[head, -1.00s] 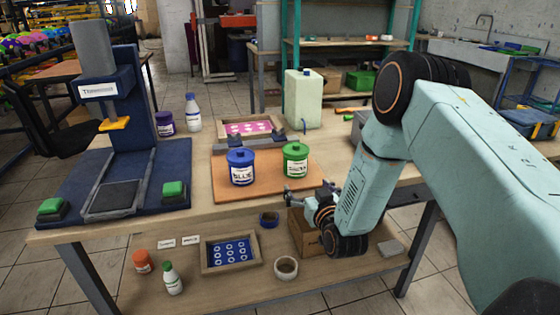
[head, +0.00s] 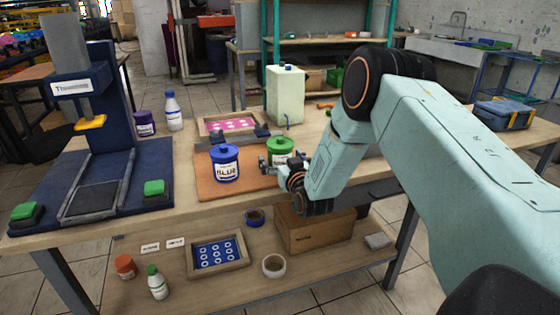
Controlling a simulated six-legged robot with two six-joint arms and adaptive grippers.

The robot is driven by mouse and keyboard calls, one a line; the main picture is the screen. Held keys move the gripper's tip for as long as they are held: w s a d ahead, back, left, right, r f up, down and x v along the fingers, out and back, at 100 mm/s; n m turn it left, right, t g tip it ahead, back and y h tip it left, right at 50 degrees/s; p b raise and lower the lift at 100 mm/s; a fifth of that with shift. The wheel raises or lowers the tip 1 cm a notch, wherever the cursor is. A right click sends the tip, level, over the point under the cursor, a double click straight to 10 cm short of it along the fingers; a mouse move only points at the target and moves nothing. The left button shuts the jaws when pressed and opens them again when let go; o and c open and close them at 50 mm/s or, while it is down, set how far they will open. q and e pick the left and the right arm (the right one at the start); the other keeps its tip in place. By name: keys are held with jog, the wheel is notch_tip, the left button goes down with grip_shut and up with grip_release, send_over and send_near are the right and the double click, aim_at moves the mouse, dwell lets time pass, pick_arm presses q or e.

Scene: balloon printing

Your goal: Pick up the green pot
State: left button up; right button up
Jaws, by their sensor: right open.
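The green pot (head: 281,147) stands upright on the orange-brown board on the table, right of the blue pot (head: 225,164). Its lid and upper body show; its lower front is hidden behind my right gripper. My right gripper (head: 265,164) is open, in front of the green pot at about the height of its lower body. Whether the fingers touch the pot cannot be told. My left gripper is not in view.
The board (head: 215,190) has bare room in front of the blue pot. A pink-patterned frame (head: 203,131) lies behind the pots, and a pale canister (head: 285,95) stands behind right. A navy press (head: 107,100) stands at left.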

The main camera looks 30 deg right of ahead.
jog(key=shift+w+f, duration=0.15)
jog(key=shift+w, duration=0.05)
jog(key=shift+c, duration=0.4)
jog(key=shift+c, duration=1.3)
jog(key=c, duration=1.1)
